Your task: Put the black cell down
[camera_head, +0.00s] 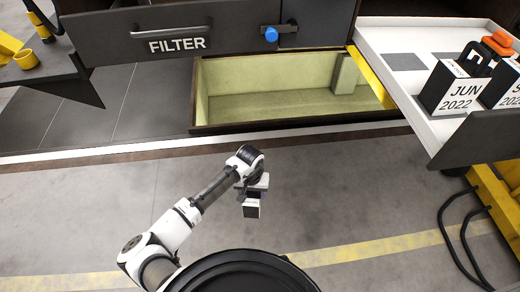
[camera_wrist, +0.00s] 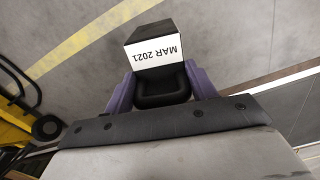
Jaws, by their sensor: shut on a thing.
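The black cell (camera_wrist: 150,34) with a white "MAR 2021" label shows upside down in the wrist view. My gripper (camera_wrist: 162,88) is shut on its dark handle, with a purple finger on each side. In the head view the black cell (camera_head: 251,211) hangs below my gripper (camera_head: 256,190), over the grey floor and in front of the cabinet. Other black cells with white labels stand in the open white drawer at the right. One of them (camera_head: 452,92) reads "JUN 2022".
The white drawer (camera_head: 415,110) has grey squares and an orange object (camera_head: 498,43). An open yellowish compartment (camera_head: 285,105) lies under the "FILTER" drawer (camera_head: 135,30), which has a blue knob (camera_head: 271,34) to its right.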

